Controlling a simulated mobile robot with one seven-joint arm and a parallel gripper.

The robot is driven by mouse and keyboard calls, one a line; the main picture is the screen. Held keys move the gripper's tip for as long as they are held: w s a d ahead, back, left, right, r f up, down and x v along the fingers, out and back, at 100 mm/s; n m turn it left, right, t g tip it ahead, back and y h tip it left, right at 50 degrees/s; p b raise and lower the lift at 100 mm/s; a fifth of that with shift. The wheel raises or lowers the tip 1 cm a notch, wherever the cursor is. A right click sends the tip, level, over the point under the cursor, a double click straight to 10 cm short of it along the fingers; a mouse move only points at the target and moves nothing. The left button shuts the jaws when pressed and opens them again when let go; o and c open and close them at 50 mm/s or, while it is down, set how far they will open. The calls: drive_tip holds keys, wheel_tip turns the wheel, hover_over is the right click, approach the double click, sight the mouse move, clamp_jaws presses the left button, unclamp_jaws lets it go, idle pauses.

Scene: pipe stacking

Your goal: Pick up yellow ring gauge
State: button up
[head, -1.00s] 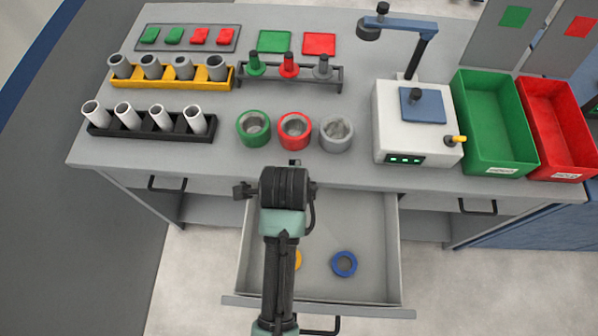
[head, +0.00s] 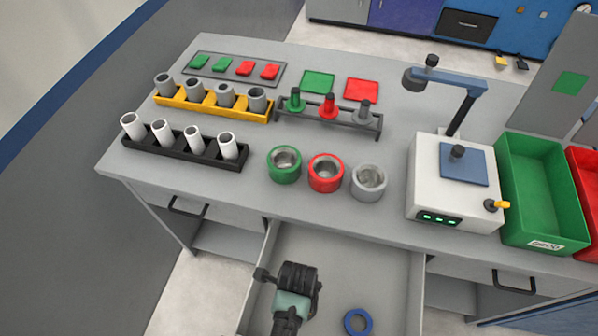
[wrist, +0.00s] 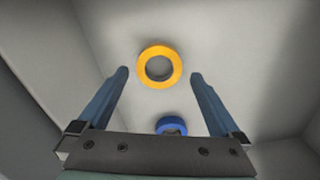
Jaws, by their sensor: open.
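The yellow ring gauge (wrist: 143,70) lies flat on the drawer floor in the wrist view, just beyond and between my fingertips. My gripper (wrist: 159,80) is open and empty, with one blue finger on each side of the ring's line and not visibly touching it. In the head view my wrist (head: 298,278) is over the open drawer; the fingers and the yellow ring are hidden there.
A blue ring (head: 357,322) lies in the open drawer (head: 345,262), and it also shows in the wrist view (wrist: 171,125) between the fingers. Drawer walls stand around my gripper. The tabletop above carries green, red and grey round holders (head: 368,182) near its front edge.

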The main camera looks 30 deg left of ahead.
wheel_tip(320, 180, down, 4)
drive_tip(key=shift+d+r+b, duration=0.1)
drive_tip(key=shift+d+b, duration=0.05)
drive_tip(key=shift+b, duration=0.2)
drive_tip(key=c, duration=1.3)
